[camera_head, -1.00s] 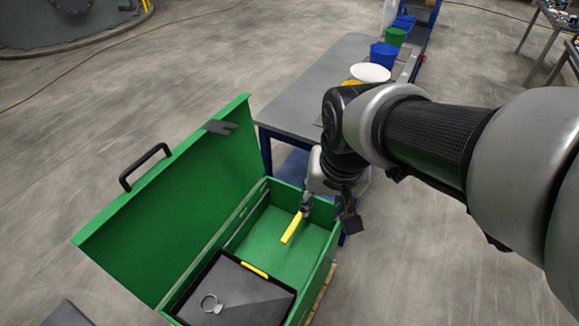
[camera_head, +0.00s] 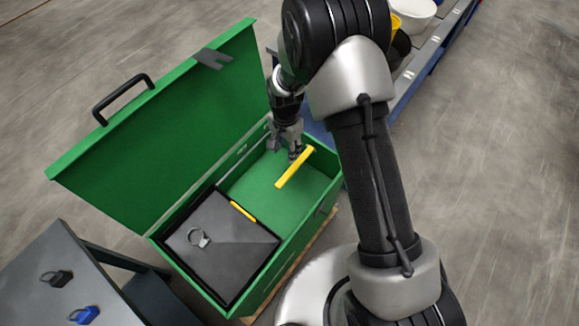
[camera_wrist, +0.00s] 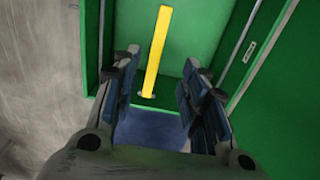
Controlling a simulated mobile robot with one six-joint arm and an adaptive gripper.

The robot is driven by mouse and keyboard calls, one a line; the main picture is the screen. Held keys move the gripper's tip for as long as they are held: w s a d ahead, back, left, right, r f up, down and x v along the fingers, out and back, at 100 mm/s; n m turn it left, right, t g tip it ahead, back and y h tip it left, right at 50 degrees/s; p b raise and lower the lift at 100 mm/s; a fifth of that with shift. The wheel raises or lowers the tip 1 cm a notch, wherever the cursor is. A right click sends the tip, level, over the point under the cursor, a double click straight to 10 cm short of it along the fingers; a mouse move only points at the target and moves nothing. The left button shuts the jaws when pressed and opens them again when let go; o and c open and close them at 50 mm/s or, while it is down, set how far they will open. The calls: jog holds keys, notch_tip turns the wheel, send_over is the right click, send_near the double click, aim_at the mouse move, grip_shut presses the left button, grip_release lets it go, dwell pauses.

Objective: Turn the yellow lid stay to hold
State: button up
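The yellow lid stay (camera_head: 295,167) is a flat bar in the right part of the open green box (camera_head: 272,285). It slants from the box's right wall inward, apart from the raised green lid (camera_head: 165,125). My gripper (camera_head: 295,154) is close to the stay's upper end, on its left side in the head view. In the wrist view the stay (camera_wrist: 157,55) runs upward from a small fitting, ahead of and between the lines of my fingers. My gripper (camera_wrist: 160,72) is open and empty. Whether a finger touches the stay cannot be told.
A dark tray (camera_head: 215,290) with a grey ring-like piece (camera_head: 199,237) and a yellow strip (camera_head: 243,211) fills the box's left part. The lid has a black handle (camera_head: 122,98) and a notched grey bracket (camera_head: 212,58). A grey table (camera_head: 60,260) with padlock-like items stands lower left.

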aim_at(287, 175)
notch_tip(287, 175, down, 17)
jog(key=b, duration=0.4)
jog(key=shift+r, duration=0.15)
jog(key=shift+c, duration=0.6)
grip_shut()
